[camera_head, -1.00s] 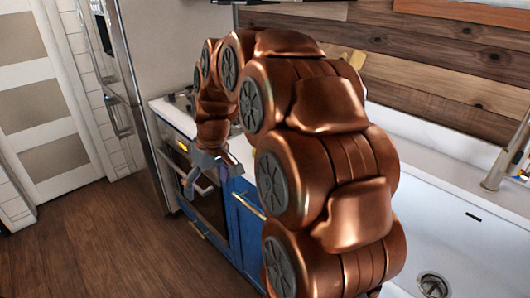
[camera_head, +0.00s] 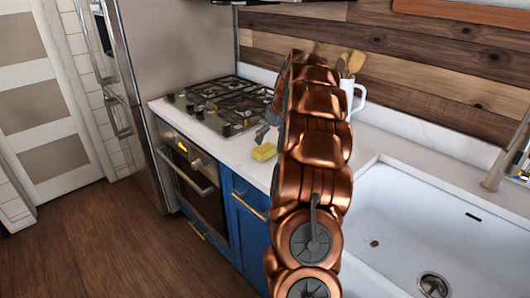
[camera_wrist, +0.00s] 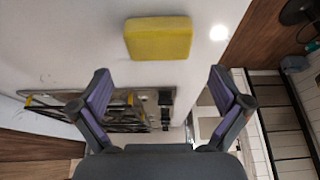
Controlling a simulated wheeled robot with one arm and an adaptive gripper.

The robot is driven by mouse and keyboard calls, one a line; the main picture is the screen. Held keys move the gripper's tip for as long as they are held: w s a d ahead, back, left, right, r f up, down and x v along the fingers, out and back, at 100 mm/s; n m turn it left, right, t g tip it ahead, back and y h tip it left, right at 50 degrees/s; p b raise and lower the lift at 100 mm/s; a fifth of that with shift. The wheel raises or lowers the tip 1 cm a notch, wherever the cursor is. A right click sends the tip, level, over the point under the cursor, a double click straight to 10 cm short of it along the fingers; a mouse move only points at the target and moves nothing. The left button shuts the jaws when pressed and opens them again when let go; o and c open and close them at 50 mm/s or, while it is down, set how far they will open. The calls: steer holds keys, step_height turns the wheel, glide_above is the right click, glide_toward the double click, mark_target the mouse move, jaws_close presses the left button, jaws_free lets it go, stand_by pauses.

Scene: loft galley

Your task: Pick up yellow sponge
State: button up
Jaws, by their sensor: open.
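The yellow sponge (camera_head: 264,152) lies flat on the white counter, just right of the stove, near the counter's front edge. My gripper (camera_head: 263,133) is just behind and above it in the head view, partly hidden by my copper arm. In the wrist view the sponge (camera_wrist: 158,38) is at the top centre. My gripper (camera_wrist: 162,88) is open there, its two purple-grey fingers apart with nothing between them. The sponge lies beyond the fingertips and is not touched.
A gas stove (camera_head: 215,105) stands left of the sponge. A white utensil crock (camera_head: 352,100) with wooden spoons stands behind my arm. A white sink (camera_head: 430,225) with a tap (camera_head: 508,155) is at the right. Bare counter (camera_head: 225,148) lies around the sponge.

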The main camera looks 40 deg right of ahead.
mark_target(265, 148)
steer(key=shift+p+x, duration=1.35)
steer(key=shift+x, duration=2.3)
steer(key=shift+d, duration=0.1)
steer(key=c, duration=0.6)
